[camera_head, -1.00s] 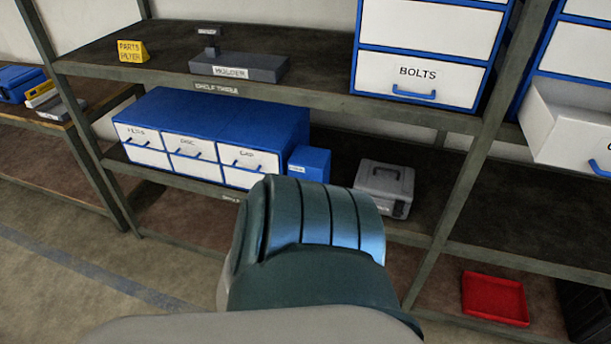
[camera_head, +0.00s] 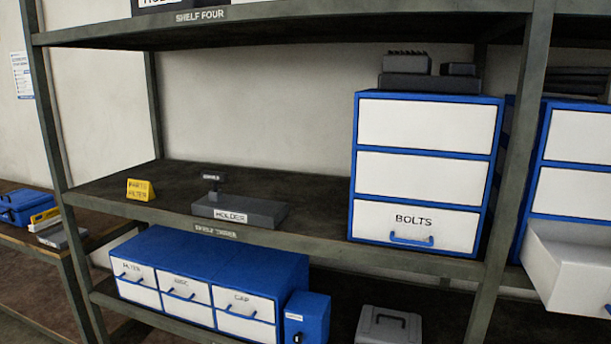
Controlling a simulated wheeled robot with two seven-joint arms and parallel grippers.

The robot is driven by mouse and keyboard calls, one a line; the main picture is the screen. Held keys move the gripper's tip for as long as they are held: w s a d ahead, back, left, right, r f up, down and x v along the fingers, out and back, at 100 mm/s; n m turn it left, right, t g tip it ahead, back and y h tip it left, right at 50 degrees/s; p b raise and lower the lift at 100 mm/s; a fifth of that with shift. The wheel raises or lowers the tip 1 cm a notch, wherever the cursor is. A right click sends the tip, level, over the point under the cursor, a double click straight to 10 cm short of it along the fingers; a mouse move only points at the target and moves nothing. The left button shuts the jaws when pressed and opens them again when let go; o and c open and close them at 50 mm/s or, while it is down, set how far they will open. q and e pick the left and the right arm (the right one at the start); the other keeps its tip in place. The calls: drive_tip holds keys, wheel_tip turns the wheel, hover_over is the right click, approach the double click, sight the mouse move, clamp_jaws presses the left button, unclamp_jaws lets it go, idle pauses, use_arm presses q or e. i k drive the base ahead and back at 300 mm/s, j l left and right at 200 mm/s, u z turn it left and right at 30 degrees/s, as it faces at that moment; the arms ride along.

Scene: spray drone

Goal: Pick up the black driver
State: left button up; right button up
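A dark grey holder block (camera_head: 255,212) labelled HOLDER lies on the middle shelf, left of the bolts cabinet. A small black T-shaped piece (camera_head: 212,182) stands upright at its left end, with small unreadable lettering on its top. It may be the black driver, but I cannot tell at this size. Neither of my grippers shows in the head view.
A yellow parts filter sign (camera_head: 140,190) stands left of the holder. A blue and white cabinet labelled BOLTS (camera_head: 419,171) stands to the right. A blue drawer unit (camera_head: 205,270) and a grey case (camera_head: 388,326) are below. Rack posts frame the shelf.

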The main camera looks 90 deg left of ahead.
sight(214, 177)
drive_tip(key=i+j, duration=0.35)
drive_tip(key=u, duration=3.5)
